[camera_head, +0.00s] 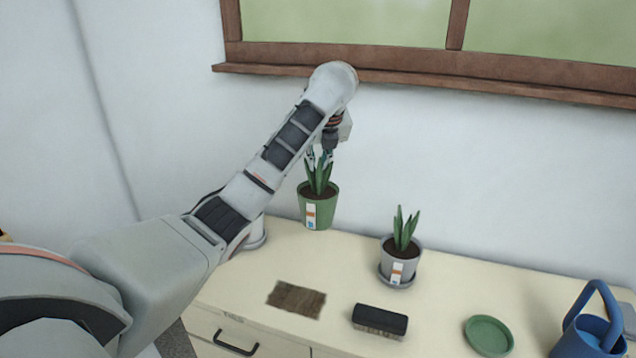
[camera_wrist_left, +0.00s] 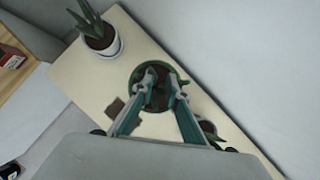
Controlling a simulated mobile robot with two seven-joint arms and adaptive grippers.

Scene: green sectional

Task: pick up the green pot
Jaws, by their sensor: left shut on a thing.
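The green pot (camera_head: 318,212) holds a leafy plant and has a small label on its front. In the left wrist view the round green pot (camera_wrist_left: 134,75) lies below and between the two fingers (camera_wrist_left: 162,90). My right gripper is not in view.
The pale cabinet top (camera_head: 350,270) holds a grey potted plant (camera_head: 400,270), brown mat (camera_head: 296,299), dark brush (camera_head: 380,320), green saucer (camera_head: 489,335) and blue watering can (camera_head: 590,335). A white potted plant (camera_wrist_left: 100,45) shows in the wrist view. A window sill (camera_head: 480,85) juts out above.

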